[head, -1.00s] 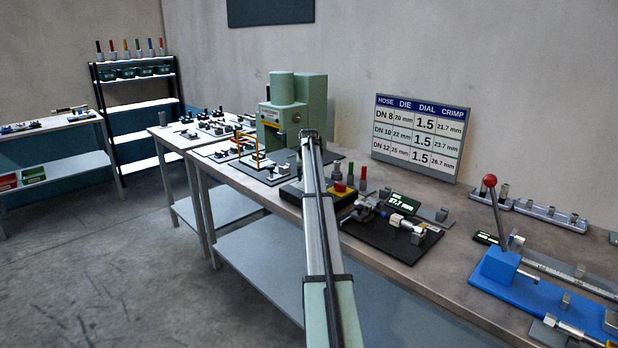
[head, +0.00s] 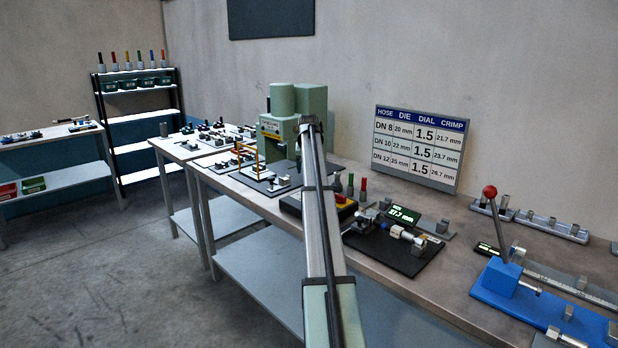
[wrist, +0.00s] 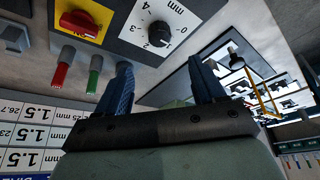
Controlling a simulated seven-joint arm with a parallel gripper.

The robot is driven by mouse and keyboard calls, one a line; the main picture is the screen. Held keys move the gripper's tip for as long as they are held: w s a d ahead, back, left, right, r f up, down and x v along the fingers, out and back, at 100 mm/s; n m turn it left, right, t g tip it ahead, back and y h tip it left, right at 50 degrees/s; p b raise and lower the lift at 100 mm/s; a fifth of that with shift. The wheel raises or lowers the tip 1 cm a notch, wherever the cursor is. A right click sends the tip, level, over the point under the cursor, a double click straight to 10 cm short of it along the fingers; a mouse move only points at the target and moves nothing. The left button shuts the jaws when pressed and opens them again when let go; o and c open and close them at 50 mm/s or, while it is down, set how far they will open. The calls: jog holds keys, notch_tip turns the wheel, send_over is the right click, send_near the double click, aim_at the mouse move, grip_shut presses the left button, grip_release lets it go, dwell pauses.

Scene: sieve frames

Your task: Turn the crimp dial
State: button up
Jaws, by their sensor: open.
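The crimp dial (wrist: 160,34) is a black round knob on a white scale plate (wrist: 183,12) marked in mm, at the top middle of the wrist view. Its exact setting is too small to read surely. My gripper (wrist: 160,66) has its two blue fingers apart, with nothing between them. The knob appears just beyond the gap between the fingertips, and I see no contact. In the head view my arm hides the dial. The chart board (head: 419,147) lists dial 1.5 for all rows; part of it also shows upside down in the wrist view (wrist: 22,135).
A red rotary switch on a yellow plate (wrist: 82,20) sits left of the dial. Red (wrist: 63,68) and green (wrist: 94,75) pegs stand close to the left finger. The green press (head: 312,100) is behind my arm. A measuring fixture (head: 400,245) and blue lever tool (head: 510,285) stand to the right.

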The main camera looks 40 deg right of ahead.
jog(key=shift+v, duration=1.15)
jog(key=shift+f, duration=0.1)
